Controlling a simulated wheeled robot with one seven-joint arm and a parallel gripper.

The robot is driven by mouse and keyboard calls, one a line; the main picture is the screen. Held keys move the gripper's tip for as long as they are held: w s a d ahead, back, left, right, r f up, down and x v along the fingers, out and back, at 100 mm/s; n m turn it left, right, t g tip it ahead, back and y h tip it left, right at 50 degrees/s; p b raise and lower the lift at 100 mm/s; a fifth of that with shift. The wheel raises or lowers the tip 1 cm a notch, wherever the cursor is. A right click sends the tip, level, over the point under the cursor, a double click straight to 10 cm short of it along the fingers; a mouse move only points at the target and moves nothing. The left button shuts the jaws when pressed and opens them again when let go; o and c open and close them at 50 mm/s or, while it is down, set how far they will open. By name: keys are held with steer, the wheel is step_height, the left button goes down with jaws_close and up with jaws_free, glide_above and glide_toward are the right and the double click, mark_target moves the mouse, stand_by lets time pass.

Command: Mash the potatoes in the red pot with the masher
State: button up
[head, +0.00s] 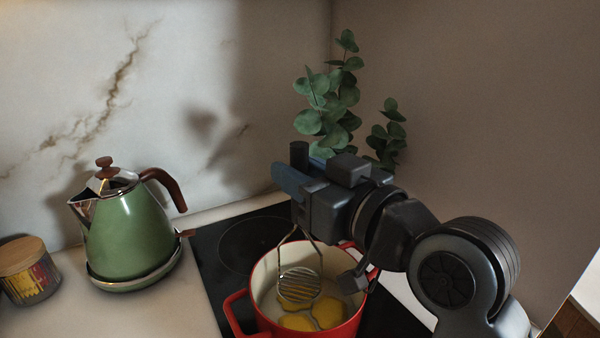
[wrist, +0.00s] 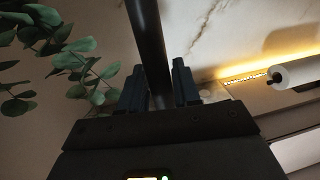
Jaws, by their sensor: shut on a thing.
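The red pot (head: 236,318) stands on the black cooktop in the head view, cream inside. Several yellow potato pieces (head: 326,313) lie in its bottom. The masher (head: 299,288) is inside the pot, its wire head low over or on the potatoes; I cannot tell if it touches them. My gripper (head: 292,178) is above the pot and shut on the masher's dark handle, whose top (head: 299,152) sticks up past the fingers. In the wrist view the handle (wrist: 150,45) runs between the two fingers (wrist: 160,88).
A green kettle (head: 128,235) stands left of the cooktop (head: 215,275), with a wooden-lidded jar (head: 28,270) at far left. A leafy plant (head: 335,100) is in the back corner behind my gripper. A wall closes off the right. A paper roll (wrist: 298,72) shows in the wrist view.

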steer(key=shift+s, duration=0.15)
steer(key=shift+s+d+p, duration=0.2)
steer(key=shift+s+p, duration=0.15)
steer(key=shift+s, duration=1.7)
steer(key=shift+f, duration=0.1)
step_height(320, 180, down, 3)
steer(key=b, duration=0.3)
steer(key=shift+f, duration=0.15)
step_height(320, 180, up, 4)
steer(key=p, duration=0.3)
steer(key=shift+f, duration=0.25)
